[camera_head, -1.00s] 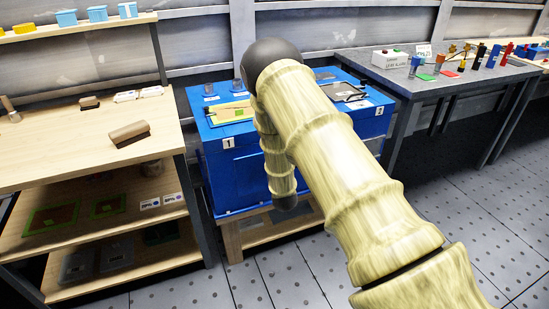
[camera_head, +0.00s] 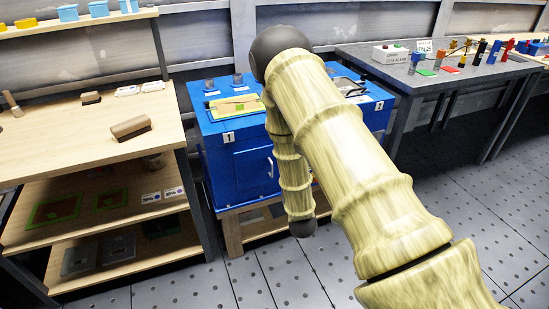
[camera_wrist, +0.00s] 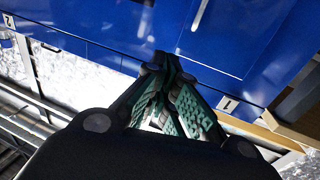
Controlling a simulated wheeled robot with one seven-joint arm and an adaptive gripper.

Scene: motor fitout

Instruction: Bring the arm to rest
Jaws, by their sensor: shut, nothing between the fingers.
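My gripper (camera_wrist: 168,105) shows in the wrist view with its green-padded fingers together and nothing between them. It points at the front of the blue cabinet (camera_head: 225,165), which also fills the top of the wrist view (camera_wrist: 110,35). I cannot tell whether the fingertips touch it. In the head view my pale ribbed arm is bent at a dark upper joint, and its far part hangs down in front of the cabinet. The gripper itself is hidden in the head view.
A wooden shelf bench (camera_head: 60,150) with a brown block (camera_head: 131,128) stands left. A grey table (camera_head: 440,75) with several coloured parts stands at the right. The cabinet rests on a wooden stand (camera_head: 233,235). Tiled floor (camera_head: 470,210) is clear at lower right.

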